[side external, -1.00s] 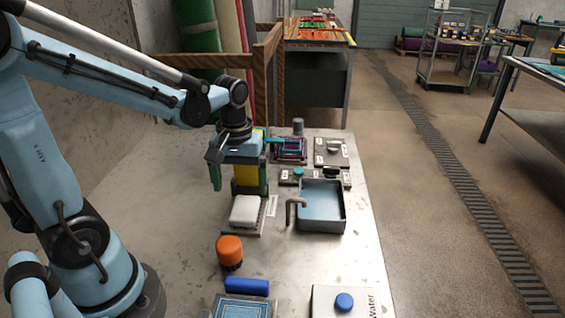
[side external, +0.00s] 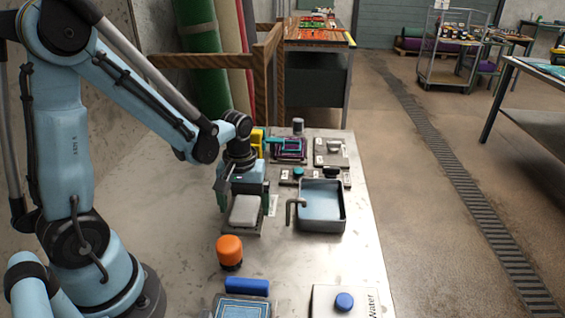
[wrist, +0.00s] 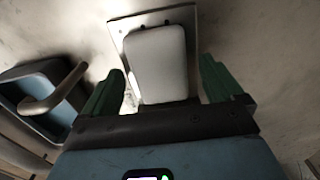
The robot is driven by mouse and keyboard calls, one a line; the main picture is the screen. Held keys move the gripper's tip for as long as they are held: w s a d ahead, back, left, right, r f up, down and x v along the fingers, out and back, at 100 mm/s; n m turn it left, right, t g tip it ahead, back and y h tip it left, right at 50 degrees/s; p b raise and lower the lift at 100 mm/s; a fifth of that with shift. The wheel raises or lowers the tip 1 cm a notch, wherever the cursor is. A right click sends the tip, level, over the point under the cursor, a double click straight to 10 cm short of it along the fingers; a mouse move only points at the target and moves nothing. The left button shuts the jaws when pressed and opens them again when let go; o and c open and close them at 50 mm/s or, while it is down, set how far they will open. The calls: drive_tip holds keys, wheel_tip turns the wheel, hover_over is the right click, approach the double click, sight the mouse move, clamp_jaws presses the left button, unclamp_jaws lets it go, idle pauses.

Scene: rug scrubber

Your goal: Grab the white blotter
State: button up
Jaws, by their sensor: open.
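The white blotter (side external: 245,210) is a pale rounded block lying on a grey plate (side external: 236,233) on the metal table. In the wrist view the blotter (wrist: 156,62) lies ahead, between the lines of the two green fingers. My gripper (side external: 243,197) is open just at the blotter's far end, with one finger to each side. In the wrist view my gripper (wrist: 160,72) is empty, with a gap between each finger and the blotter. Whether the fingertips are level with the blotter or above it is hard to tell.
A blue-grey basin (side external: 322,228) with a bent tap (side external: 291,212) stands close to the right. A yellow object (side external: 257,137) is behind my gripper. Bare table lies to the left.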

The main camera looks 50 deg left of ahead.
drive_tip(key=shift+c, duration=0.2)
drive_tip(key=c, duration=1.2)
drive_tip(key=shift+r, duration=0.2)
